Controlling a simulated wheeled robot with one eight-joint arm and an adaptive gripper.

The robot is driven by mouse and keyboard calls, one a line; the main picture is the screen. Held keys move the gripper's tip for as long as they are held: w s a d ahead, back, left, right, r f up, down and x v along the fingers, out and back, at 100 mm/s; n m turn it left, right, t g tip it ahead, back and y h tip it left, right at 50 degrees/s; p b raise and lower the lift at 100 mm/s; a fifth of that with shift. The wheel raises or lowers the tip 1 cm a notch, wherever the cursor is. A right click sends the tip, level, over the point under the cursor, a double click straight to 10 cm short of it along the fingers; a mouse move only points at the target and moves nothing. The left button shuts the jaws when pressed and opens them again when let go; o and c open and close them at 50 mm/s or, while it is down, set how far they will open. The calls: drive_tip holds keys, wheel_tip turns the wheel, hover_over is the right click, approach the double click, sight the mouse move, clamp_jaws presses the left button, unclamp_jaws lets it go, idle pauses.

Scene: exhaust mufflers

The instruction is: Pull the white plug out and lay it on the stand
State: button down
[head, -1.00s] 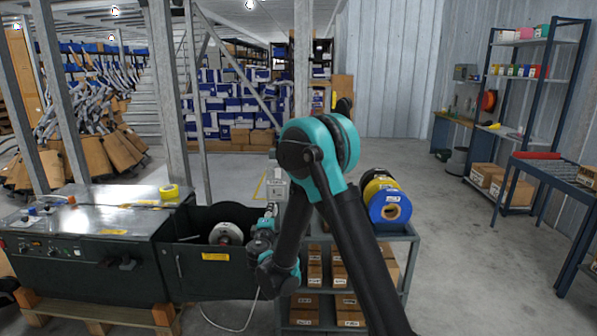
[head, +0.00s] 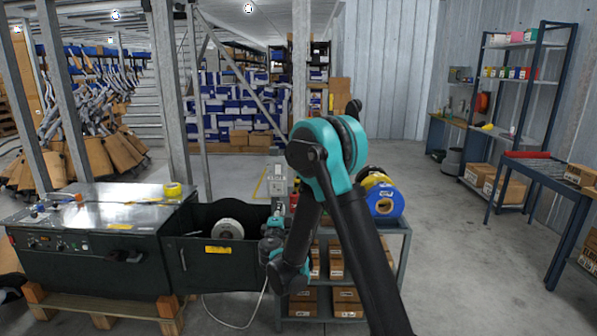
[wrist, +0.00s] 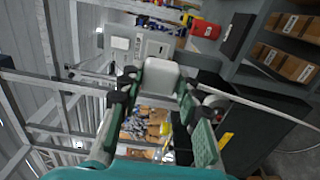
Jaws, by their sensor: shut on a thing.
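The white plug (wrist: 161,78) is between the fingertips of my gripper (wrist: 158,88) in the wrist view, and the gripper is shut on it. A white cable (wrist: 250,103) runs off to the right from near the plug. A grey socket box (wrist: 150,47) is just beyond the plug; I cannot tell whether the two touch. In the head view my gripper (head: 278,209) is small, below the grey box (head: 278,178), and the plug is too small to make out. A grey shelf stand (head: 390,228) with spools on top is to the right, partly behind my arm.
A black machine (head: 90,245) with an open bin (head: 205,262) is left of my gripper. Blue and yellow spools (head: 386,201) sit on the stand's top. A blue table (head: 545,170) is at the right. The floor between is clear.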

drive_tip(key=w+d, duration=0.3)
drive_tip(key=d, duration=1)
drive_tip(key=w+d+r, duration=0.1)
drive_tip(key=w+d, duration=0.3)
drive_tip(key=d, duration=0.9)
drive_tip(key=shift+y, duration=0.3)
drive_tip(key=shift+w, duration=0.1)
